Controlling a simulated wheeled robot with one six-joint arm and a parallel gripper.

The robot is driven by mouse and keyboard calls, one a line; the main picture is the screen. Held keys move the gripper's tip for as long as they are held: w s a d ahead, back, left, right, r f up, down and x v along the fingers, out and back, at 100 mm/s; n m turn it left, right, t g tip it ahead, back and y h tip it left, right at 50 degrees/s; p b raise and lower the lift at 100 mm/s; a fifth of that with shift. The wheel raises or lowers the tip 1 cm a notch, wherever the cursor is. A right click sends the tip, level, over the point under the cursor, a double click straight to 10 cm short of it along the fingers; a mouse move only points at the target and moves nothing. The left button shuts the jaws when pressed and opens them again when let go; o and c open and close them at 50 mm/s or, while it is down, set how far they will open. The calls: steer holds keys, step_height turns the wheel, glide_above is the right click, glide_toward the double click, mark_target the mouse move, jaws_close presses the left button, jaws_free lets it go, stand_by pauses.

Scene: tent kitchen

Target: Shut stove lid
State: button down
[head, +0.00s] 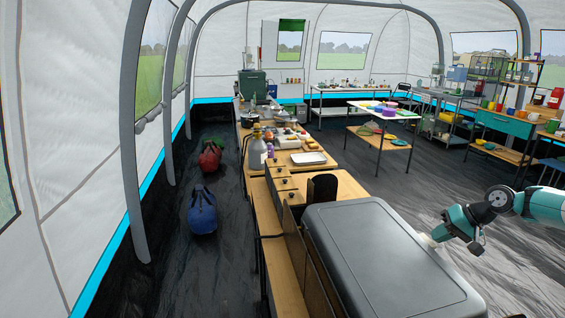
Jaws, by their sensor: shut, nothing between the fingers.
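A large dark grey lid (385,262), which I take for the stove lid, fills the lower middle of the head view. It has rounded corners and a broad panel, and its top face shows. Whatever lies under it is hidden, and I cannot tell from this angle whether it is fully down. My gripper (428,241) is at the lid's right edge, at the end of my teal and dark arm. It is shut and holds nothing. Its tips are small and partly hidden by the lid edge, so I cannot tell whether they touch it.
A wooden bench (262,215) with drawers runs along the lid's left side. Beyond it stand a metal tray (309,158), a grey bottle (257,152) and pots. A table (380,138) with colourful dishes stands further back. Dark floor (450,190) is clear beyond my arm.

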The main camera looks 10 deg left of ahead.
steer(key=shift+s+d+f, duration=0.1)
steer(key=shift+s+f, duration=0.05)
steer(key=shift+f, duration=0.35)
steer(key=shift+s+d+f, duration=0.1)
steer(key=shift+s+f, duration=0.05)
steer(key=shift+f, duration=0.35)
steer(key=w+a+r+p+v, duration=0.1)
steer(key=p+v, duration=0.1)
steer(key=v, duration=1.7)
steer(key=s+a+r+n, duration=0.2)
steer(key=s+a+r, duration=0.2)
steer(key=a+r, duration=0.6)
steer(key=s+a+r+n+g, duration=0.1)
steer(key=s+a+r, duration=0.2)
steer(key=s+a, duration=0.75)
steer(key=s+a+f+n+h, duration=0.1)
steer(key=s+a+f, duration=0.1)
steer(key=s, duration=1.2)
steer(key=s+a+f+n+g+h, duration=0.1)
steer(key=s+a+f+n+h, duration=0.1)
steer(key=s, duration=1.1)
steer(key=shift+s+b, duration=0.3)
steer(key=shift+s, duration=0.1)
steer(key=shift+a, duration=0.1)
